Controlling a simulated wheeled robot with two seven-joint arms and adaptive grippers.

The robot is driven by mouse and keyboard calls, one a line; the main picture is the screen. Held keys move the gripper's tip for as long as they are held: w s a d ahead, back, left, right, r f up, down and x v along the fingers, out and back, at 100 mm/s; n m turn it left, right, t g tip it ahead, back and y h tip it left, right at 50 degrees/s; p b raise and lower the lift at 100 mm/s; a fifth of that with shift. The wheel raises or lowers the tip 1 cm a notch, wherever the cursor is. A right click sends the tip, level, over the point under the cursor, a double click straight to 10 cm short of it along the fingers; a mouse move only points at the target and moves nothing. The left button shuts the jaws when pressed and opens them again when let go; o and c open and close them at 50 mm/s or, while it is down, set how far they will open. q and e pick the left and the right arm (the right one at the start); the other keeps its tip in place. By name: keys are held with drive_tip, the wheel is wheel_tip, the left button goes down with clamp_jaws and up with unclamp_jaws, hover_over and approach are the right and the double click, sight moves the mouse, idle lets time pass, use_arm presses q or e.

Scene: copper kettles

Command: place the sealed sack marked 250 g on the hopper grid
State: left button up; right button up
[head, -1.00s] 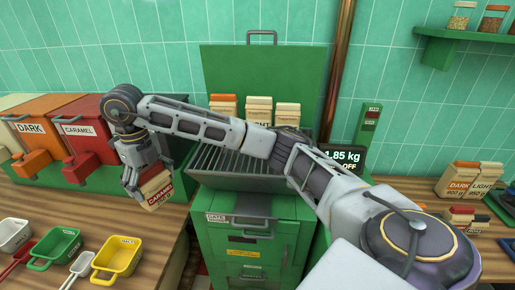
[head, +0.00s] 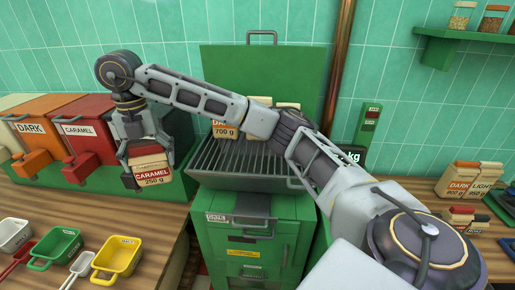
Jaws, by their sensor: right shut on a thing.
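A sack labelled CARAMEL 250 g (head: 152,181), with a red and tan front, hangs roughly upright in my right gripper (head: 147,168). The gripper is shut on it, in front of the caramel bin and left of the green hopper. The dark barred hopper grid (head: 232,174) lies on top of the hopper, its back part hidden by my right arm. Several sacks stand at the back of the grid, one marked 700 g (head: 224,130), mostly behind the arm. My left gripper is not in view.
The raised green lid (head: 265,70) stands behind the grid. Dark and caramel bins (head: 88,134) line the left. Scoops, one yellow (head: 117,260), lie at front left. More sacks (head: 468,178) stand on the right counter. My arm partly hides a weight display (head: 354,152).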

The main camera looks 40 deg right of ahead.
drive_tip(key=d+m, duration=0.4)
drive_tip(key=d, duration=1.7)
drive_tip(key=shift+d+r+m, duration=0.2)
drive_tip(key=shift+d+m, duration=0.1)
